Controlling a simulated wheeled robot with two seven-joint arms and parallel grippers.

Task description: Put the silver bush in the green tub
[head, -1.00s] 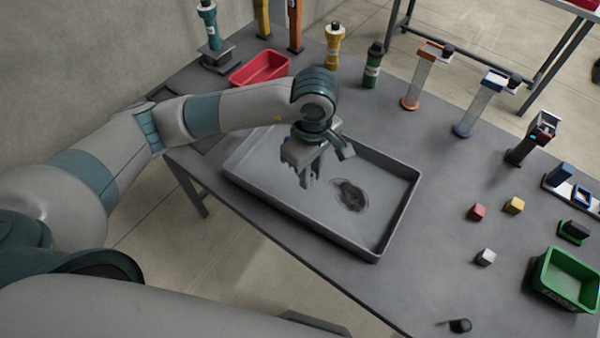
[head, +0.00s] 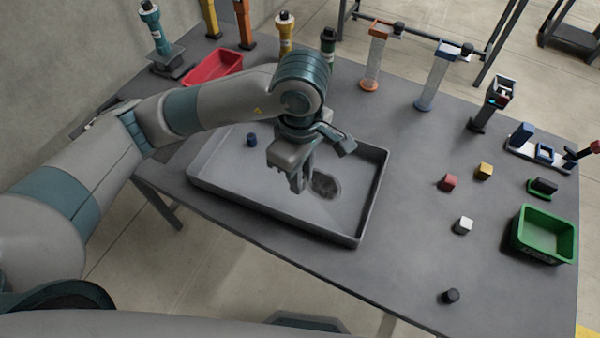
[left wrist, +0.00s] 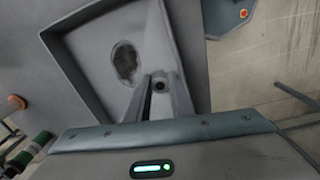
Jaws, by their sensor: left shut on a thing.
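The silver bush (left wrist: 159,82), a small grey ring-like part with a dark hole, sits between the fingertips of my left gripper (left wrist: 157,90) in the left wrist view. My left gripper also shows in the head view (head: 299,188), pointing down over the grey tray, shut on the bush. The bush itself is hidden or too small to make out there. The green tub (head: 545,236) stands at the right of the table, well away from the gripper, and looks empty. My right gripper is not in view.
The grey tray (head: 373,200) has raised walls, a dark round patch (head: 326,185) and a blue cylinder (head: 252,140). Red (head: 447,182), yellow (head: 484,171) and white (head: 463,226) blocks lie between tray and tub. A black cylinder (head: 450,296) stands near the front edge.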

